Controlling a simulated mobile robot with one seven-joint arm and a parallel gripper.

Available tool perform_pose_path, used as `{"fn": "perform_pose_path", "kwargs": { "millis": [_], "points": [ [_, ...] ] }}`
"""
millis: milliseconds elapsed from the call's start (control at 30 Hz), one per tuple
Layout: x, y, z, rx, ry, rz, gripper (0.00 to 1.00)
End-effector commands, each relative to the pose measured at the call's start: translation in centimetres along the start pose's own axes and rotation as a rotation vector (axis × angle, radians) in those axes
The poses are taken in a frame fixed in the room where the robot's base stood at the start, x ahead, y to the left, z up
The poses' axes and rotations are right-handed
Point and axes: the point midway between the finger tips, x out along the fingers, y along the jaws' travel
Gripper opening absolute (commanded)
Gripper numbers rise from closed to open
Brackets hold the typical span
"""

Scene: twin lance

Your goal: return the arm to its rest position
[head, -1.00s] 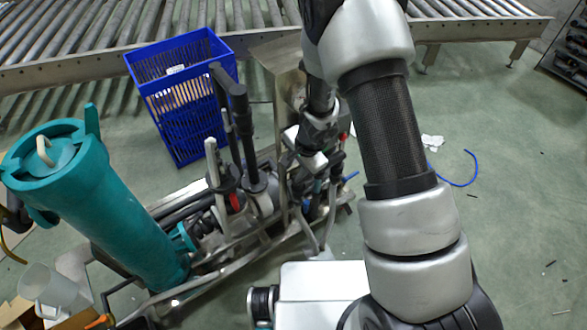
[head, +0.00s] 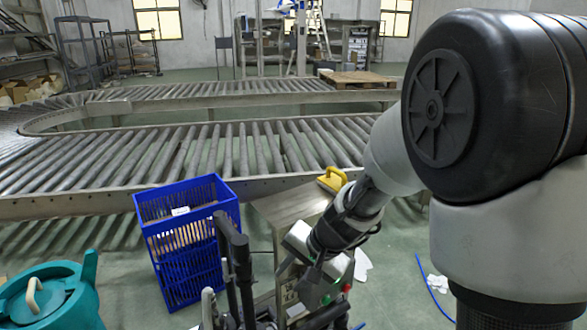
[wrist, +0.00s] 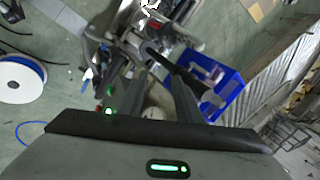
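My arm fills the right side of the head view and bends down toward the middle. My gripper (head: 318,290) is low in the middle of the head view, in front of a small metal table. Its fingertips are hard to make out there against the machine parts. In the wrist view two grey fingers of my gripper (wrist: 150,78) stand apart, with nothing seen held between them. The machine's pipes and metal parts lie beyond the fingers.
A blue crate (head: 187,240) stands left of my gripper. A yellow-handled tool (head: 332,179) lies on the metal table (head: 290,206). A teal canister (head: 55,300) is at lower left. A roller conveyor (head: 250,150) runs behind. A white cable spool (wrist: 20,80) is on the floor.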

Motion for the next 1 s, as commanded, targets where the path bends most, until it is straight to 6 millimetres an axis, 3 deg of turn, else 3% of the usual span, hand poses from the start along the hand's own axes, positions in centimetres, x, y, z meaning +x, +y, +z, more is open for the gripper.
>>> {"fn": "perform_pose_path", "kwargs": {
  "millis": [33,100,333,500,800,833,1000],
  "points": [
    [-3.3,-0.6,0.5,-0.061,0.015,-0.016,0.32],
    [-6.9,-0.6,1.6,-0.144,0.025,-0.016,0.32],
    [-16.9,2.6,5.3,-0.385,0.099,0.073,0.32],
    [-21.2,5.8,7.1,-0.486,0.160,0.171,0.32],
    [-26.2,10.8,9.1,-0.575,0.263,0.338,0.32],
    [-26.9,11.1,9.2,-0.580,0.272,0.353,0.32],
    [-30.6,8.6,8.6,-0.577,0.261,0.346,0.32]
  ]
}}
